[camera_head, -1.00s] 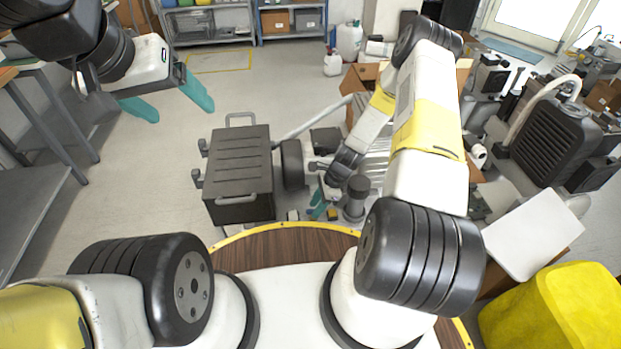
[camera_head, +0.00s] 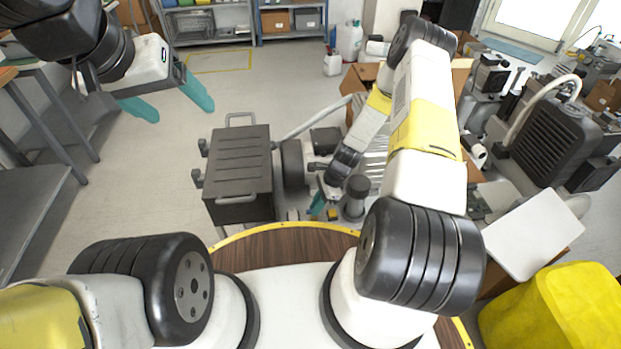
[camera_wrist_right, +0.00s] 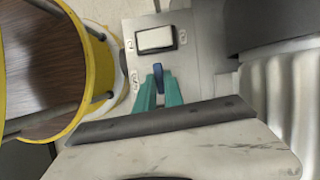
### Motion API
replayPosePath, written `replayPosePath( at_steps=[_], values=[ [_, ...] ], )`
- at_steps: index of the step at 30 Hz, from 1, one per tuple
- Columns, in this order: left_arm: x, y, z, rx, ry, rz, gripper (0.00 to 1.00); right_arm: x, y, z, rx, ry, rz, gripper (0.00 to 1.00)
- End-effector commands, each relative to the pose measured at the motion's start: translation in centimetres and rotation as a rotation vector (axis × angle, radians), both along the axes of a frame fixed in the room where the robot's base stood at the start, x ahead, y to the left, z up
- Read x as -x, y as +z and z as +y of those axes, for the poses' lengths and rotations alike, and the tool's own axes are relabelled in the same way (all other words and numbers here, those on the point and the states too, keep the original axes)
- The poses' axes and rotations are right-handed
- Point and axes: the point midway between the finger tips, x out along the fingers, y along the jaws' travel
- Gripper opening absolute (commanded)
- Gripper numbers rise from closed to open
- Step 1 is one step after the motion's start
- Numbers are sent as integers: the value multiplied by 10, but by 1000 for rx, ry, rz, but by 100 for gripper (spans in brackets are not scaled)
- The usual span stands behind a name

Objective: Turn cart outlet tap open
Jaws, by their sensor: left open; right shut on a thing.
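My left gripper (camera_head: 168,103) is open and empty at the upper left of the head view, above bare floor. My right gripper (camera_head: 318,206) is low in the middle of the head view, partly hidden by its own arm. In the right wrist view its teal fingers (camera_wrist_right: 158,92) are shut on a small blue tap handle (camera_wrist_right: 158,74), one on each side. The handle points away from the fingers over a grey metal plate (camera_wrist_right: 190,68) with small marked labels. The tap's body is hidden below the fingers.
A white block in a dark frame (camera_wrist_right: 155,39) sits on the plate beyond the handle. A yellow-edged round wooden top (camera_wrist_right: 40,65) lies left. A dark ribbed box (camera_head: 238,165) stands left of the right gripper, and a dark cylinder (camera_head: 357,188) stands close right.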

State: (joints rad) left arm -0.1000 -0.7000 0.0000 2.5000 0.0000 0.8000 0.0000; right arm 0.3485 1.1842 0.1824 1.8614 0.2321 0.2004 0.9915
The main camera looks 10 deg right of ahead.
Motion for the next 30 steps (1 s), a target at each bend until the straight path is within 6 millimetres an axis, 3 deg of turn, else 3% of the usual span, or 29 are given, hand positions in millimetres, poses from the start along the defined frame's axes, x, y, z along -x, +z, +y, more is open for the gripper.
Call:
replayPosePath(
  at_steps=[30],
  values=[
    [0, 0, 0, 0, 0, 0, 77, -9, 0, 5, 2, 921, -1, 0]
  ],
)
